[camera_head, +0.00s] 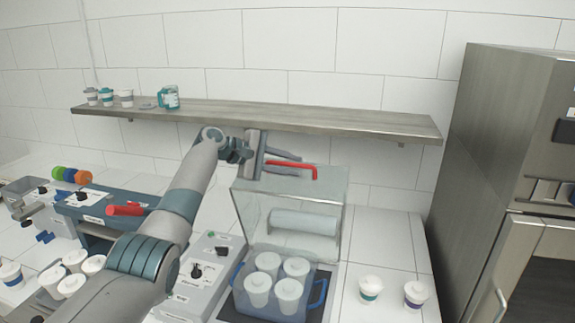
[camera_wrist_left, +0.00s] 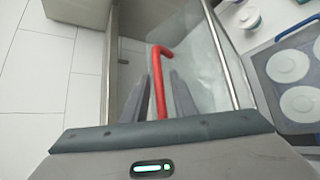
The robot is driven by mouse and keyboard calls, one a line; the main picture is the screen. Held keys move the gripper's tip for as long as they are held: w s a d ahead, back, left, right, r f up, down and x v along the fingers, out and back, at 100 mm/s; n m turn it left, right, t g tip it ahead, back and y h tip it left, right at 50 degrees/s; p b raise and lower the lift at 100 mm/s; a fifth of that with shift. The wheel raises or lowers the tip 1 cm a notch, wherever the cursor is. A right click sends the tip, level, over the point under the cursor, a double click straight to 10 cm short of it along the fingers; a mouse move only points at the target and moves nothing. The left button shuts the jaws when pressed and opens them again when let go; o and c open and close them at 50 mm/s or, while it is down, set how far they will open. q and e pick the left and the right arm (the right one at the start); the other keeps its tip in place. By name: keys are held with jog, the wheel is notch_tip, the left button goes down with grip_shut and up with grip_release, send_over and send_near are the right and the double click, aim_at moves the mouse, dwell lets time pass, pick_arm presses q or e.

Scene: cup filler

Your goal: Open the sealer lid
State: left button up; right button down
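The clear sealer lid (camera_head: 290,218) stands raised and tilted up at the back of the sealer, above a blue tray (camera_head: 237,296) of white cups. Its red handle (camera_head: 304,166) is at the lid's top edge. My left gripper (camera_head: 296,164) is at this handle, with one finger on each side of it. In the left wrist view, the red handle (camera_wrist_left: 159,85) runs between the two fingers, with narrow gaps showing, so the gripper looks open around it. The lid (camera_wrist_left: 203,65) lies beyond the fingers. My right gripper is not in view.
A wooden shelf (camera_head: 300,119) with several cups and a jug (camera_head: 170,97) runs behind and above. Two cups stand right of the sealer, the nearer one (camera_head: 416,293) beside a steel cabinet (camera_head: 490,150). A machine with another red handle (camera_head: 125,210) is at left.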

pick_arm(q)
jog(key=shift+a+f, duration=0.15)
jog(key=shift+f, duration=0.05)
jog(key=shift+s+a+r+b, duration=0.15)
jog(key=shift+a+r+b, duration=0.05)
jog(key=shift+a+b, duration=0.2)
jog(key=b+v, duration=0.6)
jog(key=v, duration=1)
jog(key=shift+r, duration=0.35)
jog(key=shift+s, duration=0.1)
grip_shut()
